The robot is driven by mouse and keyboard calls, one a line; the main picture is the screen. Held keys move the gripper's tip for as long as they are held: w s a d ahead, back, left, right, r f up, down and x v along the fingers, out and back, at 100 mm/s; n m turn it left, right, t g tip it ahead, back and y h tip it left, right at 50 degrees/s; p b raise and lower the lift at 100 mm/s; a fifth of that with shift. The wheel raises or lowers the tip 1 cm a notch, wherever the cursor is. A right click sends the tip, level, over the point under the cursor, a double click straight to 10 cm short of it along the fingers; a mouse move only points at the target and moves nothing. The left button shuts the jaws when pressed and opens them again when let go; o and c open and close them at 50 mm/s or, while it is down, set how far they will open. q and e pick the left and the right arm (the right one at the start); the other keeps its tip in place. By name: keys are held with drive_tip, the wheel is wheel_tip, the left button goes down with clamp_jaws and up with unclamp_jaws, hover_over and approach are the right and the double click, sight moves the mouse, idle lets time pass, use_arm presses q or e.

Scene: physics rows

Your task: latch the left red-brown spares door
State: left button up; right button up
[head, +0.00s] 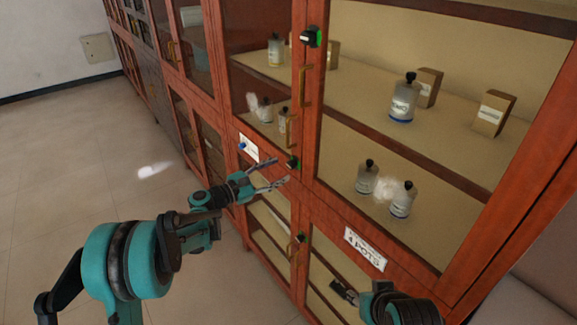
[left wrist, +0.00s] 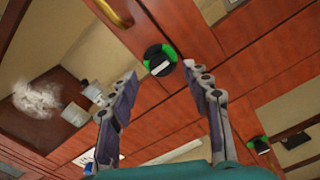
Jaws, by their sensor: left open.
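The left red-brown door (head: 237,91) has a glass pane and seems to lie flush with its frame; a small gap cannot be ruled out. A black latch knob (head: 293,162) with green parts sits at its lower right corner. In the left wrist view the knob (left wrist: 160,60) shows a white bar and green on both sides. My left gripper (head: 278,175) is open and empty, its fingertips just short of the knob. The knob lies ahead of the gap between the fingers (left wrist: 162,79). My right gripper (head: 345,292) is low at the right; its finger state is unclear.
More black-and-green knobs are above (head: 311,37) and below (head: 300,237). A brass handle (left wrist: 115,12) is close to the knob. A white label (head: 365,249) is on the right rail. Bottles (head: 403,100) and boxes stand behind glass. The floor (head: 90,165) at left is clear.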

sight(289, 165)
use_arm(q)
drive_tip(key=shift+b+x, duration=0.35)
drive_tip(key=shift+x, duration=2)
clamp_jaws()
